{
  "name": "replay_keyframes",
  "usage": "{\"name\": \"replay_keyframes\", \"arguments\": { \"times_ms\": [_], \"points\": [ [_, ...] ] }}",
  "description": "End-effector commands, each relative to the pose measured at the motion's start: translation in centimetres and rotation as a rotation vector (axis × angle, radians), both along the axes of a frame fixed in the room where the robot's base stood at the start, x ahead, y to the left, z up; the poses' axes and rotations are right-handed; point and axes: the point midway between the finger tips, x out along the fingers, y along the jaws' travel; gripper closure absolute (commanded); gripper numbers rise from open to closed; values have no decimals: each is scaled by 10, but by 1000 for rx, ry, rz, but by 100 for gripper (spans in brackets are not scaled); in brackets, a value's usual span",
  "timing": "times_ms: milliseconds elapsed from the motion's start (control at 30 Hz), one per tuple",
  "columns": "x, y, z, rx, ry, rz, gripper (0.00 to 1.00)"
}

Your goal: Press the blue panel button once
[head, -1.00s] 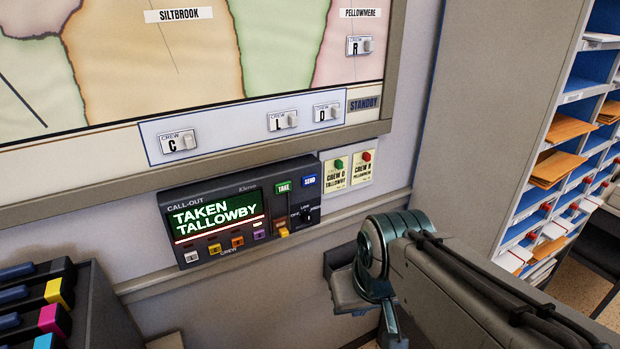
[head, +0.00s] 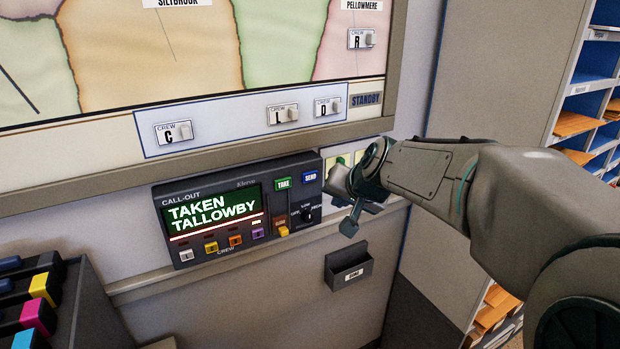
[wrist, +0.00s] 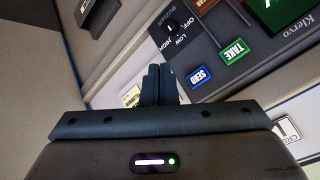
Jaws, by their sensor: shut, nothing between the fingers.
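The blue SEND button (head: 310,176) is at the upper right corner of the dark call-out panel (head: 240,180), right of the green TAKE button (head: 283,184). The panel's display reads "TAKEN TALLOWBY". My gripper (head: 336,185) is just right of the panel, in front of the wall, its fingers pointing left toward it. In the wrist view the shut, empty fingers (wrist: 160,72) are left of the blue button (wrist: 199,77). A gap shows between them in the picture; the depth between fingertips and panel is hard to judge.
Note cards right of the panel are partly hidden behind my gripper. A small dark wall tray (head: 348,265) is below. The map board's ledge (head: 230,162) runs above the panel. Pigeonhole shelves (head: 590,90) stand at the right.

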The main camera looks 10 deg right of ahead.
Motion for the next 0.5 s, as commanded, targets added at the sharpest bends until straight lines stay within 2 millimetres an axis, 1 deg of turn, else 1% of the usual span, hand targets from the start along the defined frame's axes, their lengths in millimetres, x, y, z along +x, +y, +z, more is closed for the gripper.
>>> {"name": "replay_keyframes", "arguments": {
  "times_ms": [167,500],
  "points": [
    [10,4,0,-1,2,1,100],
    [55,18,0,-1,3,1,100]
  ]
}}
